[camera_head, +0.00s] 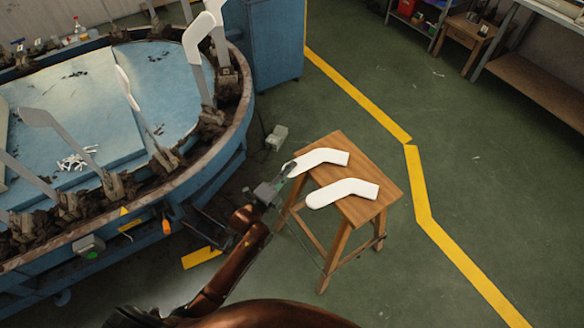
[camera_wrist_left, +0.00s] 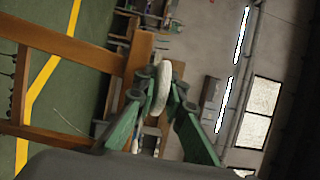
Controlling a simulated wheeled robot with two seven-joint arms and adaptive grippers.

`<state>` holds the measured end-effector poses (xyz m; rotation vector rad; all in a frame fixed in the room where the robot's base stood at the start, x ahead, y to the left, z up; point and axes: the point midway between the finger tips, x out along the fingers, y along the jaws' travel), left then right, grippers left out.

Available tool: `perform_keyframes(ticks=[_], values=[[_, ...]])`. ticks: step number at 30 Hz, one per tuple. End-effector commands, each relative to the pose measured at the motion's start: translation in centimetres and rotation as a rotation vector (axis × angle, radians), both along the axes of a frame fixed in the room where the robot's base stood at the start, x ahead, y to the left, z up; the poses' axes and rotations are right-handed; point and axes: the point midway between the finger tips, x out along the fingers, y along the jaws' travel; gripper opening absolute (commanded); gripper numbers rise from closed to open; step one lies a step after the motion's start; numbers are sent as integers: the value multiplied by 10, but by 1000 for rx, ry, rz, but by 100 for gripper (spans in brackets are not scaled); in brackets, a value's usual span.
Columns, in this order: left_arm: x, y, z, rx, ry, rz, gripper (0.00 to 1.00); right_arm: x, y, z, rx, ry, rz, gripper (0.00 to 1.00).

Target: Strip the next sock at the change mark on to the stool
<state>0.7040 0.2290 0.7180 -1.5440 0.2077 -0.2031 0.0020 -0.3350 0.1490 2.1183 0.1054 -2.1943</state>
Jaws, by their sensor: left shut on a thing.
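A wooden stool (camera_head: 378,208) stands beside the boarding machine, and its edge shows in the left wrist view (camera_wrist_left: 60,45). Two white socks lie on its top, a rear sock (camera_head: 322,157) and a front sock (camera_head: 343,192). My left gripper (camera_head: 288,170) is at the stool's left edge, shut on the toe end of the rear sock. In the left wrist view, a white sock edge (camera_wrist_left: 159,90) sits between the green fingers. Several grey forms stand on the machine rim. White socks show on a form at the back (camera_head: 197,38) and on another (camera_head: 127,85). My right gripper is out of view.
The blue oval boarding machine (camera_head: 115,150) fills the left, with white scraps (camera_head: 77,160) on its top. A yellow triangle (camera_head: 123,211) and an orange part (camera_head: 166,227) are on its near side. A blue cabinet (camera_head: 275,45) stands behind. Green floor right of the stool is clear.

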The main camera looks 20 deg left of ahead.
Motion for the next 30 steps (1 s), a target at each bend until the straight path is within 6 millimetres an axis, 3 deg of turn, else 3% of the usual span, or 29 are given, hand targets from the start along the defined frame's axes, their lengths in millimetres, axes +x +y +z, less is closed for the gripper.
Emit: perform_keyframes(ticks=[27, 28, 30], values=[[0, 0, -5, 0, 0, 0, 0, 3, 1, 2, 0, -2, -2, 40], [0, 0, -5, 0, 0, 0, 13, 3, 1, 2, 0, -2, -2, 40], [0, 0, -5, 0, 0, 0, 17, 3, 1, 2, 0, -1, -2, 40]])
